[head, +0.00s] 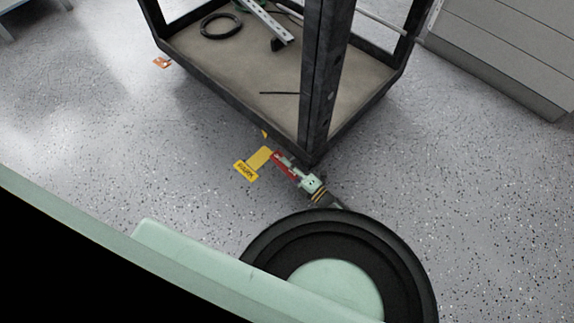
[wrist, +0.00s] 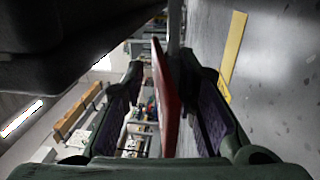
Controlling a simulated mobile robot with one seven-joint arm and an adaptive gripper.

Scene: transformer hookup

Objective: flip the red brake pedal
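The red brake pedal (head: 279,161) is a narrow red bar low at the near corner of the black-framed cart (head: 313,120). In the wrist view the pedal (wrist: 165,100) is seen nearly edge-on, between the two fingers of my gripper (wrist: 163,80). The fingers are spread, with a clear gap on the left of the pedal; the pedal lies closer to the right finger. Whether it touches that finger I cannot tell. In the head view my gripper (head: 287,165) is low beside the cart corner, reaching up-left over the pedal and partly hiding it.
A yellow label (head: 246,171) and a yellow plate (head: 259,157) lie left of the pedal. The cart deck (head: 210,62) carries a black cable ring (head: 221,25). A grey stepped cabinet (head: 500,50) stands at right.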

